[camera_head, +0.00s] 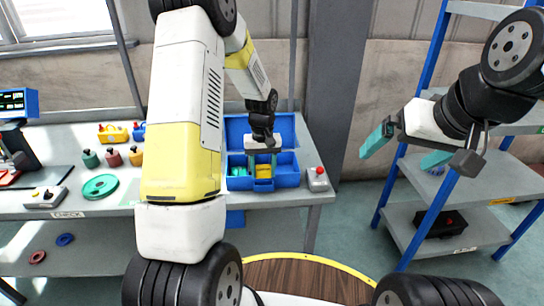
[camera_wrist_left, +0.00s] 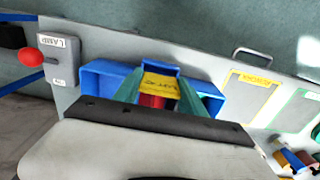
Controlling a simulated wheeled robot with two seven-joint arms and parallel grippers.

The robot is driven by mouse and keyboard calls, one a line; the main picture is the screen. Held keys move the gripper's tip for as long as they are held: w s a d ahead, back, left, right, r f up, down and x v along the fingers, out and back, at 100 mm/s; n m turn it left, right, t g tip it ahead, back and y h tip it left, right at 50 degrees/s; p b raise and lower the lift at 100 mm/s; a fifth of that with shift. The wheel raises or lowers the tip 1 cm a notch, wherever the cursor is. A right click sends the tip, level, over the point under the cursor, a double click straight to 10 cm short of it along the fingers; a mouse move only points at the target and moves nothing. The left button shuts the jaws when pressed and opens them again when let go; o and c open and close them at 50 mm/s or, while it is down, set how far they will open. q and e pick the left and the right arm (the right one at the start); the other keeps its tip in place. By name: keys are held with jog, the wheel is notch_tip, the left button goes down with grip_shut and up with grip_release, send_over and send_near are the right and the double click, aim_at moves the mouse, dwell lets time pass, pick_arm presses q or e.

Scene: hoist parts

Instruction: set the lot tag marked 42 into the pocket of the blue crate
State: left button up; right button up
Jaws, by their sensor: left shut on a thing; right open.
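The blue crate (camera_head: 290,180) stands on the bench, with its blue lid or back panel raised behind it. A small blue pocket (camera_head: 263,186) is at the middle of its front. My left gripper (camera_head: 262,158) points down at the crate's middle, shut on a yellow lot tag (camera_wrist_left: 160,87). The tag's print is too small to read surely. The tag is right at the pocket; whether it is seated in it I cannot tell. The crate also shows in the left wrist view (camera_wrist_left: 97,78). My right gripper (camera_head: 405,150) is open and empty, off to the right, away from the bench.
A red-buttoned box (camera_head: 317,180) stands close to the right of the crate. Green, dark red and yellow pots (camera_head: 113,157) and a green disc (camera_head: 100,186) are on the bench at left. A blue-framed shelf (camera_head: 440,215) stands at right, with open floor between.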

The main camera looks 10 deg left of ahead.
aim_at(263, 178)
pick_arm(q)
jog(key=shift+f, duration=0.1)
dwell(0.5)
jog(key=shift+f, duration=1.15)
jog(key=shift+f, duration=0.15)
jog(key=shift+f, duration=0.15)
